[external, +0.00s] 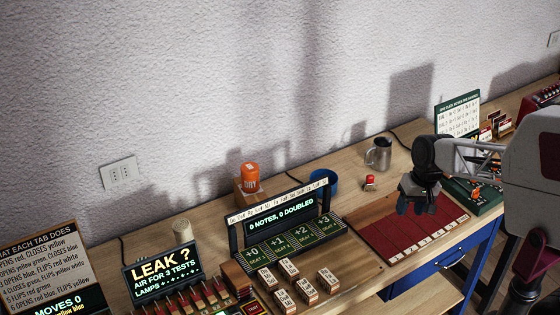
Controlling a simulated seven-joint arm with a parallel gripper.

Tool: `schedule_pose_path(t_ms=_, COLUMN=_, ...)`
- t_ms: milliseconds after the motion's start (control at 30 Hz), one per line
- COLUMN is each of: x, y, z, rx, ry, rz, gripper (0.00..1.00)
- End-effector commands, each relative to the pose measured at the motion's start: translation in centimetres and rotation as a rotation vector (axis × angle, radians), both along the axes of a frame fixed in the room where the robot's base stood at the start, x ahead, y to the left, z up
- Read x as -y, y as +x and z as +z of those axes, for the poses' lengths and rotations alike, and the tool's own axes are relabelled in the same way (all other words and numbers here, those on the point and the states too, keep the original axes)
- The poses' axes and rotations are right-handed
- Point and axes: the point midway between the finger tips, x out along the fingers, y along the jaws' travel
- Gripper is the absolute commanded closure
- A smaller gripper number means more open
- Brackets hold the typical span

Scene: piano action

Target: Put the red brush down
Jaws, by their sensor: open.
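My gripper (416,205) points down over the dark red mat (392,240) at the right of the bench. It is open, and I see nothing held between its fingers. A small red thing with a pale part (370,182) stands on the wood behind the mat, left of my gripper and apart from it. It may be the red brush, but it is too small to tell. No other brush shows clearly; my gripper and arm hide part of the mat and the green board behind.
A steel mug (379,154), a blue cup (323,186) and an orange can (250,177) stand along the back. A black display frame (288,225) and several lettered blocks (289,268) are left of the mat. A green board (483,196) lies at right. Bare wood shows behind the mat.

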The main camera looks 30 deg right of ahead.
Motion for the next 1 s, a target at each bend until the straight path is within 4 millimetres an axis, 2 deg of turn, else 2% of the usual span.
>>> schedule_pose_path(t_ms=33, x=-0.1, y=-1.2, z=0.1, rx=0.023, ry=-0.030, rz=0.039, gripper=0.54)
schedule_pose_path(t_ms=200, x=-0.2, y=-4.3, z=0.3, rx=0.091, ry=-0.129, rz=0.167, gripper=0.54)
schedule_pose_path(t_ms=400, x=0.0, y=-6.8, z=0.3, rx=0.146, ry=-0.217, rz=0.275, gripper=0.54)
schedule_pose_path(t_ms=600, x=0.1, y=-7.7, z=0.3, rx=0.167, ry=-0.251, rz=0.317, gripper=0.54)
schedule_pose_path(t_ms=1000, x=0.1, y=-7.7, z=0.3, rx=0.168, ry=-0.252, rz=0.318, gripper=0.54)
